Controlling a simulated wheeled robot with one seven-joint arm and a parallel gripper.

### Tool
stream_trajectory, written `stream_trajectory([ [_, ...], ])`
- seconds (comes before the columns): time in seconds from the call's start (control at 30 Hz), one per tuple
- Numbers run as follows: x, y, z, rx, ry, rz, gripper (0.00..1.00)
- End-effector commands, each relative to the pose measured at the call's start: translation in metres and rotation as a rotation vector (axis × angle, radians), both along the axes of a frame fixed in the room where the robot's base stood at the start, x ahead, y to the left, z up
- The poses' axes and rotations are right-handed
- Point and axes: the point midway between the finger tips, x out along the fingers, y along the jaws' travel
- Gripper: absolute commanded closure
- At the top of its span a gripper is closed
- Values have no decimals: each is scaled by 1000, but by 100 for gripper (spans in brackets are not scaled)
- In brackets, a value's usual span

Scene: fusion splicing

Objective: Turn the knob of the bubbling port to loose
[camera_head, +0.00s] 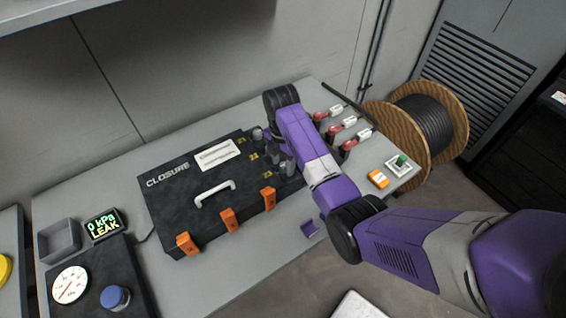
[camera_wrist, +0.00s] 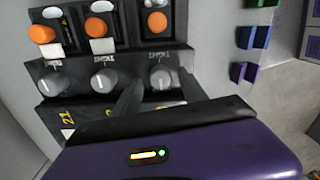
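The black closure case (camera_head: 175,200) lies on the grey bench with a row of grey ported knobs on its right side, partly covered by my arm. In the wrist view three grey knobs show: a left knob (camera_wrist: 50,84), a middle knob (camera_wrist: 103,82) and a right knob (camera_wrist: 160,77), each with a pointer mark and a small label. My gripper (camera_wrist: 158,92) is open, its two dark fingers on either side of the right knob with gaps visible. I cannot make out bubbles at any port. The display (camera_head: 103,225) reads "0 kPa LEAK".
Orange latches (camera_head: 228,222) line the case's front edge, and a white handle (camera_head: 215,191) stands on its lid. Red-and-white fittings (camera_head: 349,122) stand to the right of my arm. A gauge (camera_head: 70,284) and blue knob (camera_head: 115,297) sit at the front left.

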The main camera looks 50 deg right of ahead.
Motion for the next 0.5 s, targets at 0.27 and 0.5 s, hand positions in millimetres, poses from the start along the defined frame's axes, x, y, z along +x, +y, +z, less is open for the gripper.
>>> stream_trajectory([
  [0.27, 0, -1, 8, -1, -1, -2, 50],
  [0.5, 2, -1, 47, -2, -4, -1, 50],
])
